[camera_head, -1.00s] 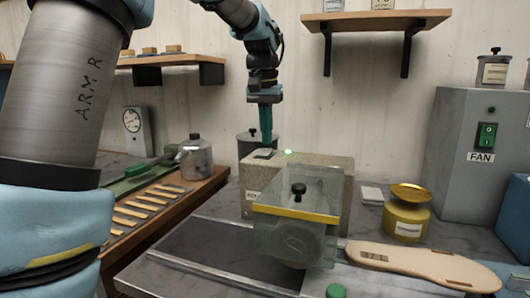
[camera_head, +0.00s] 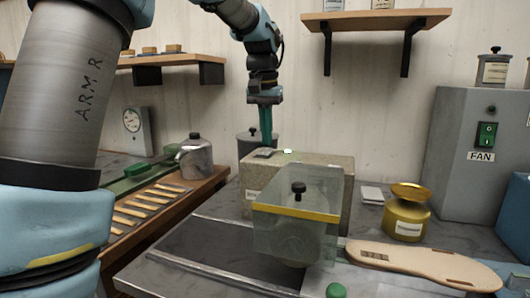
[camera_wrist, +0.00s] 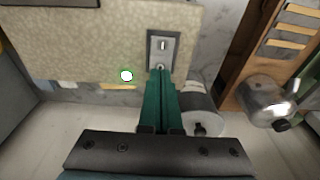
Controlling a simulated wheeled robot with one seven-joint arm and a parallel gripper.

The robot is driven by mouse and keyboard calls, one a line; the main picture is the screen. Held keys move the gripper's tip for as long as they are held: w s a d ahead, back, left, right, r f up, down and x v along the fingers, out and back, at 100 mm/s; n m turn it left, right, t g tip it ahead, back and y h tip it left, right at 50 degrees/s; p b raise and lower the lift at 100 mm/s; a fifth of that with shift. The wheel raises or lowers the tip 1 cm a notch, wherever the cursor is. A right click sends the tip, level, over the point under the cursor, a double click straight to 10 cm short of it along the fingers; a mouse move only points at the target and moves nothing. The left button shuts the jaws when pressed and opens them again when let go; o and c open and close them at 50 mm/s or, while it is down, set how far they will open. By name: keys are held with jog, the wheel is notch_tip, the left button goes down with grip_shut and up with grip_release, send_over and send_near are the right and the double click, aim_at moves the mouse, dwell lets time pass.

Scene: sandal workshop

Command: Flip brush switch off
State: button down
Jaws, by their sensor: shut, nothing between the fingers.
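The brush switch is a small grey plate (camera_head: 266,153) with a toggle on top of the speckled beige housing (camera_head: 335,175). In the wrist view the switch plate (camera_wrist: 163,36) sits just beyond my fingertips. A round lamp (camera_wrist: 126,75) with a green rim glows beside it; it also shows bright in the head view (camera_head: 288,151). My gripper (camera_head: 267,145) points down over the switch's edge, its green fingers shut and empty. In the wrist view my gripper's tips (camera_wrist: 161,72) are at the plate's near end; I cannot tell whether they touch the toggle.
A clear guard (camera_head: 295,232) with a yellow edge stands before the housing. A dark-lidded canister (camera_head: 250,138) is close behind my fingers. A brass pot (camera_head: 406,218) and a sandal sole (camera_head: 420,264) lie to the right. A grey FAN box (camera_head: 470,180) stands at far right.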

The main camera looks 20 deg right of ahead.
aim_at(267, 149)
jog(key=shift+f+b, duration=0.3)
jog(key=shift+f, duration=0.35)
jog(key=shift+r, duration=0.1)
notch_tip(267, 149, up, 7)
jog(key=p, duration=0.6)
jog(key=shift+p, duration=0.4)
dwell(0.3)
